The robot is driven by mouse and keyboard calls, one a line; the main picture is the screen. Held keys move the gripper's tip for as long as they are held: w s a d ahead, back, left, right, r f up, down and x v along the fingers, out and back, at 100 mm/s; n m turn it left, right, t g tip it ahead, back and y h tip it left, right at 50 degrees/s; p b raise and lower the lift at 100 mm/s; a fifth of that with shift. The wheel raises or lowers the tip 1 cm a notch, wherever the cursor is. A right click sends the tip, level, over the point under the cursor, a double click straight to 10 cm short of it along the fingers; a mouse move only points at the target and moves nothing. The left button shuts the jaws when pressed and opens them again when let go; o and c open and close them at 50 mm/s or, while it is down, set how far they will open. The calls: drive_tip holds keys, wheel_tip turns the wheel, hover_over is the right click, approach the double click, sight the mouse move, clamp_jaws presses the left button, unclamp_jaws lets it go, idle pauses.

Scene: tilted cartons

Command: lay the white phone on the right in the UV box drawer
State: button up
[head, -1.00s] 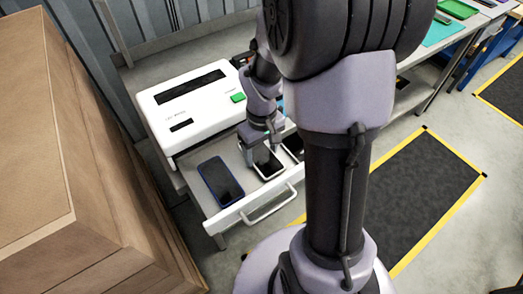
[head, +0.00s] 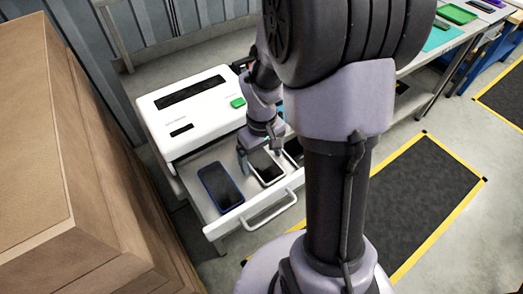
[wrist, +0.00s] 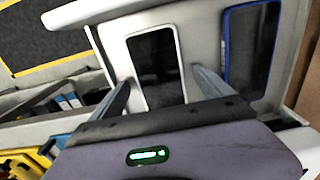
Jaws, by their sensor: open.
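In the wrist view my gripper's fingers (wrist: 161,76) stand one on each side of the white phone, with gaps between. The white UV box (head: 188,110) with a green button sits behind the drawer.
The blue-edged phone (head: 221,187) lies left of the white one. Large cartons (head: 75,150) stand close on the left. A table with coloured trays (head: 457,14) is at the far right.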

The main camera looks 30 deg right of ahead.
wheel_tip(320, 180, up, 17)
drive_tip(key=p, duration=0.7)
drive_tip(key=shift+r, duration=0.15)
drive_tip(key=s+a+r+m+t+y+b, duration=0.1)
drive_tip(key=s+a+m+t+b, duration=0.1)
drive_tip(key=s+a, duration=0.3)
drive_tip(key=s+a+r+m+t+y+b, duration=0.1)
drive_tip(key=s+a+r+m+t+b, duration=0.1)
drive_tip(key=s+a, duration=0.4)
drive_tip(key=a+t+b, duration=0.1)
drive_tip(key=a+b, duration=0.1)
drive_tip(key=a, duration=0.1)
drive_tip(key=shift+s+a+r+m+t, duration=0.15)
drive_tip(key=shift+a+r+m+t, duration=0.15)
drive_tip(key=shift+m+t, duration=0.1)
drive_tip(key=shift+c, duration=0.3)
